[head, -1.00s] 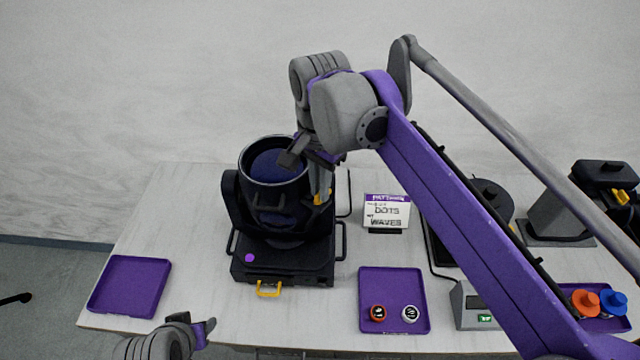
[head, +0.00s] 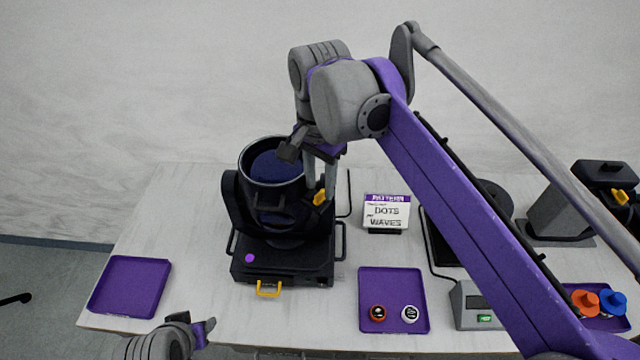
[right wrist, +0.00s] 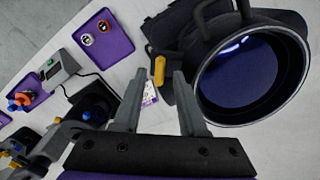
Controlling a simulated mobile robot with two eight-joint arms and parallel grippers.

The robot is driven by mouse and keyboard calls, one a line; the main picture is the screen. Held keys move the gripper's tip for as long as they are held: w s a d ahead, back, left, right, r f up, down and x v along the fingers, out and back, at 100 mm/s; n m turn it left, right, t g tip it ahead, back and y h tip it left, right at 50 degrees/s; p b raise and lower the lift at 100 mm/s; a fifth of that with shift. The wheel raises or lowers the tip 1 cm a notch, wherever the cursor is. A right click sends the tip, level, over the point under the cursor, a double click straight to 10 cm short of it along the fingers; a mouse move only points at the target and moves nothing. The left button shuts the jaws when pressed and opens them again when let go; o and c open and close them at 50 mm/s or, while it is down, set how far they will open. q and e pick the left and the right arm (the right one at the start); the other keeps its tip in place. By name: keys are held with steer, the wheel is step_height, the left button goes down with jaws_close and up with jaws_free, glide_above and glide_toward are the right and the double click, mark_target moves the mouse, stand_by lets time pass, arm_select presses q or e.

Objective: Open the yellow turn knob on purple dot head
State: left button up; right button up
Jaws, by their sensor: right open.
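The purple dot head is a dark can in a black yoke (head: 229,205); its base carries a purple dot (head: 250,258). The yellow turn knob (head: 319,198) sits on the yoke's right side. My right gripper (head: 320,188) is open, pointing down at the knob from above. In the right wrist view the knob (right wrist: 159,70) appears between and just beyond the two open fingertips (right wrist: 157,76); I see no clear contact. My left gripper (head: 207,331) is low at the front left, away from the head; its jaw opening is unclear.
A yellow front handle (head: 268,290) is on the base. Purple trays stand left (head: 128,260) and right (head: 392,276), the right one with two small discs. A sign (head: 387,212) stands behind it. My right arm crosses the table's right half.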

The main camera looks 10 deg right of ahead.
arm_select(q)
steer(key=shift+w+r+p, duration=0.35)
steer(key=shift+r+p, duration=0.15)
steer(key=shift+r, duration=0.25)
arm_select(e)
step_height(320, 180, up, 9)
steer(key=shift+r, duration=0.15)
